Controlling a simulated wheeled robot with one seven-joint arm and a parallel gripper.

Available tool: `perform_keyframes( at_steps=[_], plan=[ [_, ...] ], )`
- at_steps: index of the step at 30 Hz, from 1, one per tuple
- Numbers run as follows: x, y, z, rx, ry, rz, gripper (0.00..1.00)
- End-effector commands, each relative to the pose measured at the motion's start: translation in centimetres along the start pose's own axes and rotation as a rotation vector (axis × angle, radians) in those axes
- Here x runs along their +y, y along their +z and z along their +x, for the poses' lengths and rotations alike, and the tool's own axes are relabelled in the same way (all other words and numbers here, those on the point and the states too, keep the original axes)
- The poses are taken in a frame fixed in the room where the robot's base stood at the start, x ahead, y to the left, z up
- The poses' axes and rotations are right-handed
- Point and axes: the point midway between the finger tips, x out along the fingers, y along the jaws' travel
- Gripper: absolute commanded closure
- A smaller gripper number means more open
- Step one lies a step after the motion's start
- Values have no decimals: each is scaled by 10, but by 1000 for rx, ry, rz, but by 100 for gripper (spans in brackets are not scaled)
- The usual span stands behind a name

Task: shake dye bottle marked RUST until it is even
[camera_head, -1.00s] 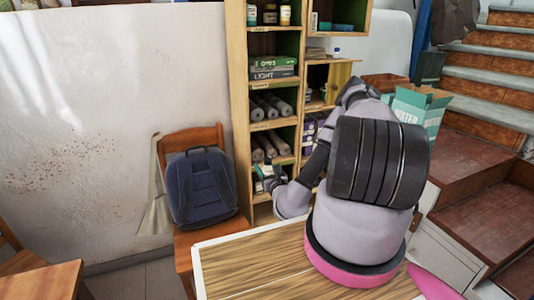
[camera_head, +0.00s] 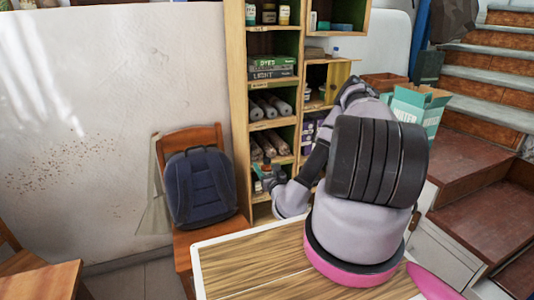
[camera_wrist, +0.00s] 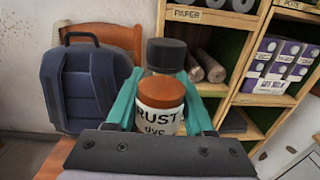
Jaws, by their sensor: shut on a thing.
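The dye bottle (camera_wrist: 161,105) has a dark cap, a rust-orange shoulder and a white label reading "RUST dye". In the wrist view it stands upright in the picture between the teal fingers of my gripper (camera_wrist: 158,92), which is shut on it. The lower part of the bottle is hidden behind the gripper body. In the head view my gripper (camera_head: 270,178) is small and holds the bottle in the air in front of the lower shelves. Whether the dye inside is even cannot be seen.
A tall wooden shelf (camera_head: 238,110) with books, rolls and jars stands close behind my gripper. A chair (camera_head: 205,137) with a blue backpack (camera_head: 199,188) is to its left. A wooden table (camera_head: 255,262) lies in front. Stairs (camera_head: 495,88) and a teal box (camera_head: 418,108) are at right.

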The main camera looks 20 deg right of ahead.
Motion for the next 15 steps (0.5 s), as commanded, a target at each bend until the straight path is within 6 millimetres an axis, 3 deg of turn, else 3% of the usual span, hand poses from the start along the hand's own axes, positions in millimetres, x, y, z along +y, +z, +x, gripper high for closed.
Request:
perform_keyframes(
  at_steps=[1, 2, 6, 9, 11, 12, 15],
  plan=[
    [0, -15, 0, -1, -1, 1, 100],
    [0, -14, 1, -4, 0, 1, 100],
    [-1, 67, 2, -14, 4, -3, 100],
    [0, 92, 1, -6, 2, 0, 100],
    [1, 70, 0, 1, 0, 3, 100],
    [1, 42, 0, 5, -1, 2, 100],
    [0, -10, 0, 1, -1, 1, 100]
  ],
)
